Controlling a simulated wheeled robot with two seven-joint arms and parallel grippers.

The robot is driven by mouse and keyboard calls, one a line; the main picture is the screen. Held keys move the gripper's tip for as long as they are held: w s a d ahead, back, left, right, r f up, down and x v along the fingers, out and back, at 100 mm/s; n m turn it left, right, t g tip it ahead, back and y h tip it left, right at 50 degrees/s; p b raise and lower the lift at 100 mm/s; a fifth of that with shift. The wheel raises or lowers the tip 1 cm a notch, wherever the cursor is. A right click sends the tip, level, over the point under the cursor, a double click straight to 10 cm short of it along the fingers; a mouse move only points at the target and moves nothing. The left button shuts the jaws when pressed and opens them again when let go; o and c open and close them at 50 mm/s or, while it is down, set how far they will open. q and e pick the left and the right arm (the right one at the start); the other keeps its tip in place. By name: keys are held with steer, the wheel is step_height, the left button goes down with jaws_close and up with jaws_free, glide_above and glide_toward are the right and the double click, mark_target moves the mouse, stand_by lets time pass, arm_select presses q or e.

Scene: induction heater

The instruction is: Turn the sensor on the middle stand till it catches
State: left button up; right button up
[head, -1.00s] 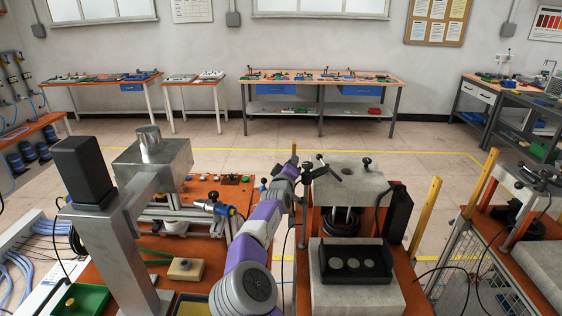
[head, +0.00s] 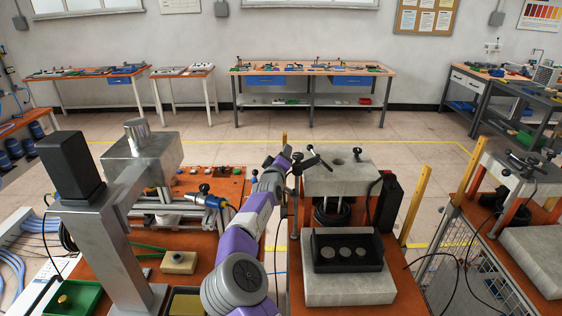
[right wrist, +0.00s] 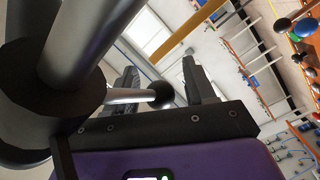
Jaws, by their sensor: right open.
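The middle stand (head: 348,180) is a grey block with a round hole, standing on an orange bench. At its left edge a thin upright post (head: 294,205) carries a clamp with black ball-ended levers (head: 312,160); I cannot tell which part is the sensor. My right gripper (head: 284,160), at the end of the purple and grey arm, is beside this clamp, its fingers small and partly hidden. In the right wrist view the fingers (right wrist: 160,82) are apart, with a black ball knob (right wrist: 160,95) on a metal rod showing between them. Contact is unclear. My left gripper is out of view.
A black tray (head: 347,253) with three grey discs sits on the lower block before the stand. A tall metal column (head: 105,250) with a black box stands left. Another stand (head: 510,175) is at right. Yellow posts (head: 415,203) stand between. The floor behind is clear.

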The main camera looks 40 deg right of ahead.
steer(key=v, duration=0.7)
steer(key=shift+s, duration=0.15)
stand_by(0.4)
